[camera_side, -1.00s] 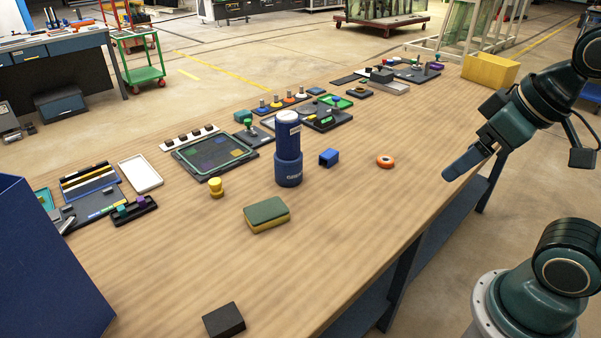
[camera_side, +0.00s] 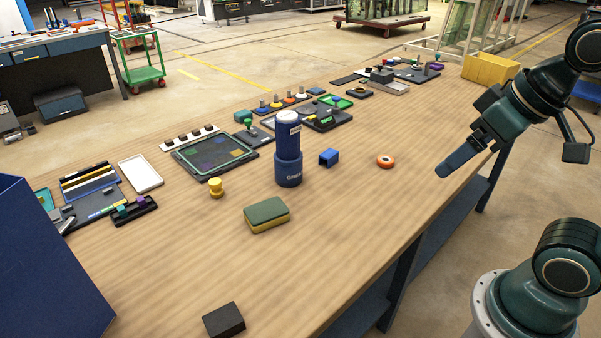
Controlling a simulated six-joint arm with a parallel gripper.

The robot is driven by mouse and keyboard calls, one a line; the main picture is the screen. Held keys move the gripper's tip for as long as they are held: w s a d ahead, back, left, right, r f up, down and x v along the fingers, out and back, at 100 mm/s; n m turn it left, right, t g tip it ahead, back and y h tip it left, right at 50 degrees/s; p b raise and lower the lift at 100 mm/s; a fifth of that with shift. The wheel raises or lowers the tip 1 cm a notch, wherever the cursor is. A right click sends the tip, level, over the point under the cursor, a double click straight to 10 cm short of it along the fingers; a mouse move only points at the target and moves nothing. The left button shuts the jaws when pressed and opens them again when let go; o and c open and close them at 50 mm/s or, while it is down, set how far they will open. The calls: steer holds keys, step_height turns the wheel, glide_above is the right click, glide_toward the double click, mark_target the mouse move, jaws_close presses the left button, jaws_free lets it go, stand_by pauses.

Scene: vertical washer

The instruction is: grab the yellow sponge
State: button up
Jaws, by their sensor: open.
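The yellow sponge (camera_side: 267,224) lies flat on the wooden table, left of the picture's middle. Its top is green and its lower side is yellow. My gripper (camera_side: 447,168) is in the air near the table's right edge, well to the right of the sponge and above the table. It is open and empty, with its fingers pointing down and left. From this side the fingers nearly overlap, so the gap between them is hard to see.
A tall blue cylinder (camera_side: 288,155) stands just behind the sponge. A small blue box (camera_side: 329,157), an orange ring (camera_side: 385,161) and a yellow knob (camera_side: 216,188) are nearby. A black block (camera_side: 223,320) lies at the front. The table right of the sponge is clear.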

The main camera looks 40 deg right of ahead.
steer(key=w+a+r+m+g+y, duration=0.1)
steer(key=w+a+r+m, duration=0.1)
steer(key=w+m, duration=0.5)
steer(key=m+g+y, duration=0.2)
steer(key=m+g, duration=0.2)
steer(key=m, duration=0.9)
glide_above(268, 208)
steer(key=d, duration=0.1)
steer(key=f, duration=2.2)
steer(key=shift+s+d, duration=0.1)
steer(key=shift+s, duration=0.25)
steer(key=shift+f, duration=0.2)
steer(key=shift+f, duration=0.1)
steer(key=shift+x, duration=2.45)
steer(key=shift+w+f, duration=0.15)
steer(key=shift+f, duration=0.05)
